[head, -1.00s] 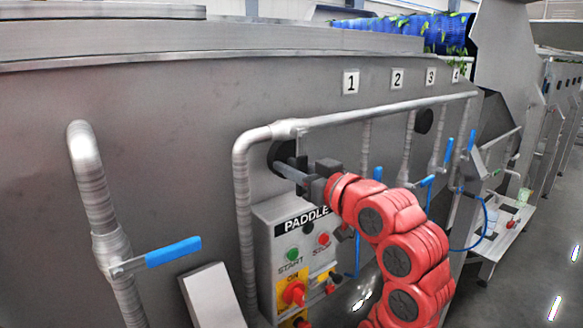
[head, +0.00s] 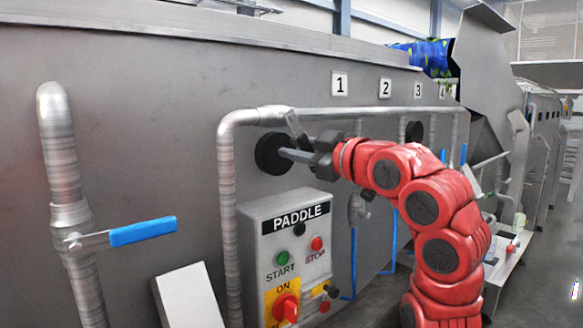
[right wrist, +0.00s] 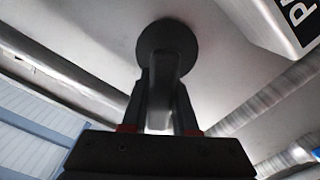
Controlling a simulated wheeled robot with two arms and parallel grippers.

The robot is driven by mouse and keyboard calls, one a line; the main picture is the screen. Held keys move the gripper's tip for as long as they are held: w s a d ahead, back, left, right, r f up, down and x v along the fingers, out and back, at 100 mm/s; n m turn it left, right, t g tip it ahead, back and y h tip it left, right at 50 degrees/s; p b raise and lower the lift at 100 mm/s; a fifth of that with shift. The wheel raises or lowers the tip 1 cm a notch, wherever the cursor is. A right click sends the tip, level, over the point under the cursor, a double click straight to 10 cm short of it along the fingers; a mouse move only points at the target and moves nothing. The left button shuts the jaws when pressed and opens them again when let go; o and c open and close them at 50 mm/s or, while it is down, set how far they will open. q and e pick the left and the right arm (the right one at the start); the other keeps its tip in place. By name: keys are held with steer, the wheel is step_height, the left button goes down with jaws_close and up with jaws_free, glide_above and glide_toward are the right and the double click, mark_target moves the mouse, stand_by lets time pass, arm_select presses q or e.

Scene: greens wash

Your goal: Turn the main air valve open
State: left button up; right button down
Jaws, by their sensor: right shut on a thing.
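A dark round hub (head: 271,154) sits on the grey machine wall, just above the PADDLE box. My right gripper (head: 287,154) reaches the hub from the right and is shut on the lever. In the right wrist view the grey lever (right wrist: 163,88) lies between both fingers, in front of the dark disc (right wrist: 167,40). The fingers partly hide the lever in the head view. My left gripper is out of view.
The PADDLE box (head: 255,235) with start and stop buttons and a red knob (head: 286,309) is below my right wrist. A pipe (head: 225,190) bends around the hub, left and above. A blue-handled valve (head: 143,231) is at the left.

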steer(key=shift+w+d+r+n, duration=0.1)
steer(key=shift+d+n, duration=0.05)
steer(key=shift+n, duration=0.15)
steer(key=c, duration=0.7)
jaws_free()
steer(key=shift+d, duration=0.1)
steer(key=shift+s+d+b, duration=0.25)
steer(key=shift+s+b, duration=0.1)
steer(key=shift+b, duration=0.1)
steer(key=b+v, duration=0.3)
steer(key=v, duration=1.3)
steer(key=shift+s+d+r+b, duration=0.1)
steer(key=shift+s+b, duration=0.2)
